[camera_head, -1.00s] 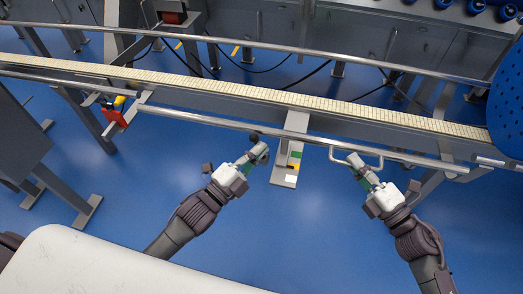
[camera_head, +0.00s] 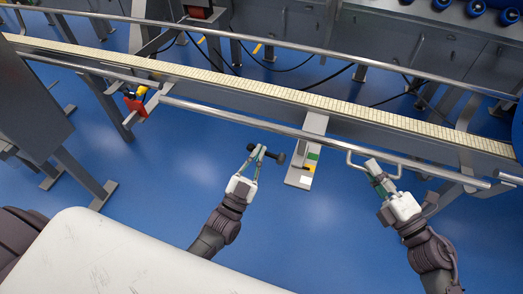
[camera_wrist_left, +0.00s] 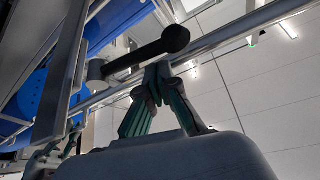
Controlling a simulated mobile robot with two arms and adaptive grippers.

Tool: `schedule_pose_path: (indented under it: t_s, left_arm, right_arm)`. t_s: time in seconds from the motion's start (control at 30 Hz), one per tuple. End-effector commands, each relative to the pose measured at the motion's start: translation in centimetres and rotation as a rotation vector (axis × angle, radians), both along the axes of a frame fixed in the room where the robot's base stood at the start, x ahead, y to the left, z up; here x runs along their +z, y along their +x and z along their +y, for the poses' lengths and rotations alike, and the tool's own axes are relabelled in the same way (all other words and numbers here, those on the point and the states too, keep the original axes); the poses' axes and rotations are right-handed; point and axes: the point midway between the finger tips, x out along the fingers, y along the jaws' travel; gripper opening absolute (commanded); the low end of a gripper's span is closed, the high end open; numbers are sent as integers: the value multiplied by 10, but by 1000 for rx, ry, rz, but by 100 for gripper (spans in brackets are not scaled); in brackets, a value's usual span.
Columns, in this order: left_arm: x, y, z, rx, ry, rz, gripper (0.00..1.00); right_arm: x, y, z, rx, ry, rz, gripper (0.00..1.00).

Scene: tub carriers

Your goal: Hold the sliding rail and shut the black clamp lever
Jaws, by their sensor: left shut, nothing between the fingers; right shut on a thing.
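The sliding rail is the long silver tube (camera_head: 250,123) along the near side of the conveyor, with a bent tube handle (camera_head: 349,158) at its right part. My right gripper (camera_head: 373,167) is shut on this handle. The black clamp lever (camera_head: 280,159) shows just right of my left gripper's tips, below the rail. In the left wrist view the lever (camera_wrist_left: 174,40) is a black bar with a rounded end, lying across just beyond the fingertips. My left gripper (camera_head: 257,149) is shut and empty, close to the lever; I cannot tell whether they touch. Its fingertips (camera_wrist_left: 158,74) meet in the wrist view.
A grey bracket (camera_head: 300,178) with coloured labels hangs between my grippers. A red and yellow part (camera_head: 135,103) sits on the rail's left. The beaded conveyor (camera_head: 250,88) runs behind. A white surface (camera_head: 130,255) lies at the front left. Blue floor is open below.

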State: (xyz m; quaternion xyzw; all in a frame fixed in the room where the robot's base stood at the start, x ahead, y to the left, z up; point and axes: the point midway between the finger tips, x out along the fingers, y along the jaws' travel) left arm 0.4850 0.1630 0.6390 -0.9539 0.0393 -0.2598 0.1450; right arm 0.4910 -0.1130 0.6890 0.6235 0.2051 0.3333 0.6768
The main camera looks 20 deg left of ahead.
Motion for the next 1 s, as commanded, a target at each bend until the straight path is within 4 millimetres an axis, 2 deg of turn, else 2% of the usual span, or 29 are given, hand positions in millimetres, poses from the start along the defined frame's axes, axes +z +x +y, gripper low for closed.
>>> schedule_pose_path:
  t_s: [0.4,1.0]
  left_arm:
    - [-11,0,4,-1,-189,-1,0]
    - [-13,0,5,0,-212,2,0]
  right_arm:
    - [-2,-1,0,1,-2,4,0]
    - [-2,-1,0,2,-2,4,0]
